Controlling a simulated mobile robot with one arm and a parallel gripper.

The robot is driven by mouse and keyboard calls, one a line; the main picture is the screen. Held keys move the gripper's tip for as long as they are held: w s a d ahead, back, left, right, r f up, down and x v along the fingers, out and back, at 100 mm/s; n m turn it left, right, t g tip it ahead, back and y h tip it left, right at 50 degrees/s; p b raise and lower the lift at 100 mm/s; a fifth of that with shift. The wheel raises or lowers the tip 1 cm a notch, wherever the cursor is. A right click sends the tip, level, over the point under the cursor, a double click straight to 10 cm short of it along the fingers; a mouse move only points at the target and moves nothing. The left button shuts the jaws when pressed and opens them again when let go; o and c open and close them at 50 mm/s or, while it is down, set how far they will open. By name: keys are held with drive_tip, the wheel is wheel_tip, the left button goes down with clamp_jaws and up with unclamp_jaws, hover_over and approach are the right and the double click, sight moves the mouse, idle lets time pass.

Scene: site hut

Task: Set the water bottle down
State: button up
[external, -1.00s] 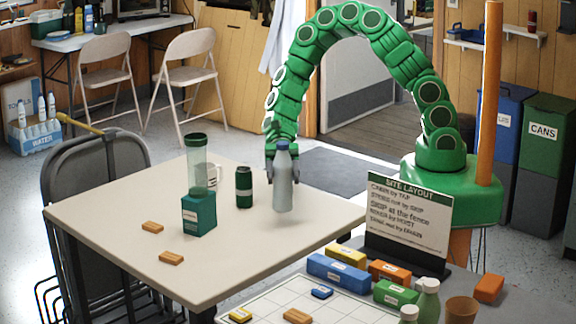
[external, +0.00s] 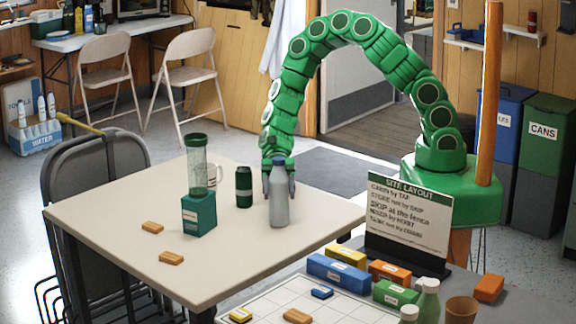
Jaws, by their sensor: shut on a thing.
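The water bottle (external: 279,205) is pale grey with a blue cap. It stands upright at the right part of the beige table (external: 130,245), and its base appears to touch the top. My gripper (external: 279,188) comes down from above and behind and is shut on the bottle's upper part, with a finger on each side. The bottle hides part of the gripper.
A dark green can (external: 243,187) stands just left of the bottle. A teal dispenser with a clear tube (external: 199,213) and a white mug (external: 214,174) stand further left. Two orange blocks (external: 152,227) lie near the left edge. The table front is clear. A sign (external: 408,217) stands at right.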

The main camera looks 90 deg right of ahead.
drive_tip(key=shift+f, duration=0.1)
drive_tip(key=o, duration=1.4)
drive_tip(key=shift+o, duration=0.2)
